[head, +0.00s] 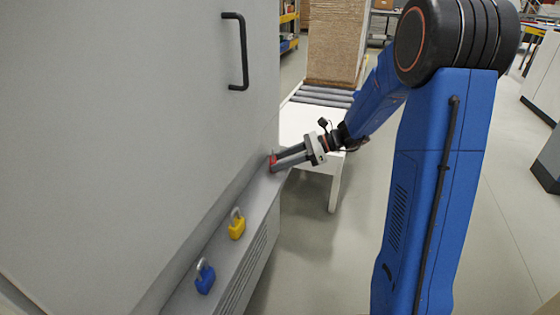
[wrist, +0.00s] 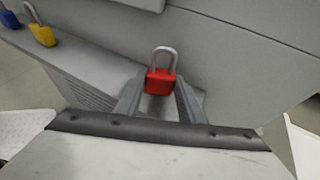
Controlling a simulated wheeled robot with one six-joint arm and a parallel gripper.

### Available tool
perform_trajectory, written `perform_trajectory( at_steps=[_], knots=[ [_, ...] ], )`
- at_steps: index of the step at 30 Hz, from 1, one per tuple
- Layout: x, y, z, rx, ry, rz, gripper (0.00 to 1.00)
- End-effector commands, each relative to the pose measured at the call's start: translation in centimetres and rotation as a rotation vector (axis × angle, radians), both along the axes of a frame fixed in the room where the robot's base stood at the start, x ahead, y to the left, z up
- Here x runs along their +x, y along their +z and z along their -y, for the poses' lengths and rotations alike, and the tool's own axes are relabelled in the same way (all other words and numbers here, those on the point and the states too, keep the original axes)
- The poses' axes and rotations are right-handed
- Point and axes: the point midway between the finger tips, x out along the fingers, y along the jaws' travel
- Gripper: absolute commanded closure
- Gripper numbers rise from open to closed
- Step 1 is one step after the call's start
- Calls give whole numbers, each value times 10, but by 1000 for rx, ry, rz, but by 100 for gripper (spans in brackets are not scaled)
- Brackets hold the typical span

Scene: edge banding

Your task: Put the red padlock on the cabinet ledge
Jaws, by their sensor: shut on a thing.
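The red padlock (wrist: 160,82) is upright between the two fingers of my gripper (wrist: 160,100) in the wrist view, with its grey shackle on top. In the head view the red padlock (head: 272,162) shows as a small red patch at the fingertips of my gripper (head: 275,164). My gripper is shut on it at the far end of the cabinet ledge (head: 222,262). I cannot tell whether the padlock's base touches the ledge.
A yellow padlock (head: 237,228) and a blue padlock (head: 205,279) stand on the nearer part of the ledge. The grey cabinet (head: 130,120) with a black handle (head: 238,50) rises behind it. A white table (head: 305,125) and roller conveyor stand beyond my gripper.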

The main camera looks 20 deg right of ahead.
Motion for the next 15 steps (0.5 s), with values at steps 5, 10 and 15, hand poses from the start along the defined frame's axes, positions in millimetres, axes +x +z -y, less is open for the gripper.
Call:
perform_trajectory(
  at_steps=[5,10,15],
  knots=[
    [0,-1,0,0,0,0,46],
    [0,-1,0,0,0,0,46],
    [0,2,0,0,0,0,46]
  ],
)
